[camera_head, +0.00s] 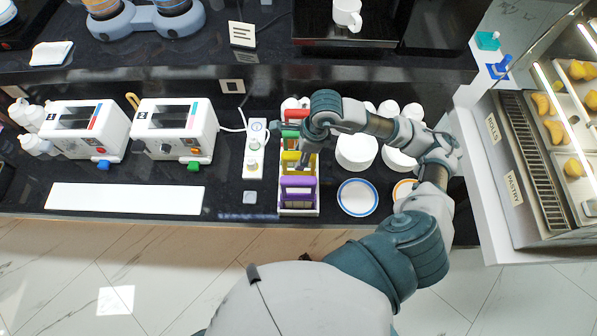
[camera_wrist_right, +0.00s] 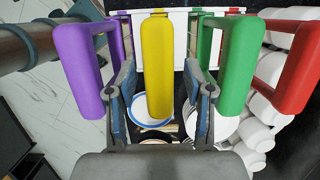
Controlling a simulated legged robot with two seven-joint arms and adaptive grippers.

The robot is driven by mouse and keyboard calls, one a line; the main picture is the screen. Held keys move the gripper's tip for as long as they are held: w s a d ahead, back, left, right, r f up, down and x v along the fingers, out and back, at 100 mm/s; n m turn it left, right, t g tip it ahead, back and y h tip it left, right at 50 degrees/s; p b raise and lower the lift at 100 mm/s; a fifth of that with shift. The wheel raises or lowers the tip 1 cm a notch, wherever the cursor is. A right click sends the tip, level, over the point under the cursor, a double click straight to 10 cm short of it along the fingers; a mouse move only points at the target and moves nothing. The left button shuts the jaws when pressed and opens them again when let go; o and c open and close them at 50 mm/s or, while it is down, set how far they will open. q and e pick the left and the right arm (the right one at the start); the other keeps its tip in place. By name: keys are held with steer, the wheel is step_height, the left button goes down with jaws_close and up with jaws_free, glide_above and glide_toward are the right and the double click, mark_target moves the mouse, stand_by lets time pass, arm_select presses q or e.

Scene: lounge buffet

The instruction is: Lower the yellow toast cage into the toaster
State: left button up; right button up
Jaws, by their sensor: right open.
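The yellow toast cage (camera_head: 290,157) stands in a white rack (camera_head: 299,212), between a purple cage (camera_head: 297,188) and a green cage (camera_head: 290,133). My right gripper (camera_head: 303,160) is over the rack at the yellow cage. In the right wrist view its two fingers (camera_wrist_right: 160,88) are open, one on each side of the yellow handle (camera_wrist_right: 157,50), with gaps showing. Two white toasters stand left of the rack: one nearer (camera_head: 174,145) and one at far left (camera_head: 85,145). The lower part of the yellow cage is hidden. My left gripper is not in view.
A red cage (camera_head: 296,114) is at the rack's far end. White plates and cups (camera_head: 357,150) stand right of the rack. A narrow white panel (camera_head: 255,165) with small items lies between rack and toasters. A white board (camera_head: 125,198) lies before the toasters.

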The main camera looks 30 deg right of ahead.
steer(key=shift+d, duration=0.1)
jaws_close()
steer(key=shift+a+p+v, duration=0.2)
steer(key=shift+p+v, duration=0.4)
steer(key=shift+v, duration=0.35)
steer(key=shift+w+r+p, duration=0.1)
steer(key=shift+r+p, duration=1.4)
steer(key=shift+r, duration=1.15)
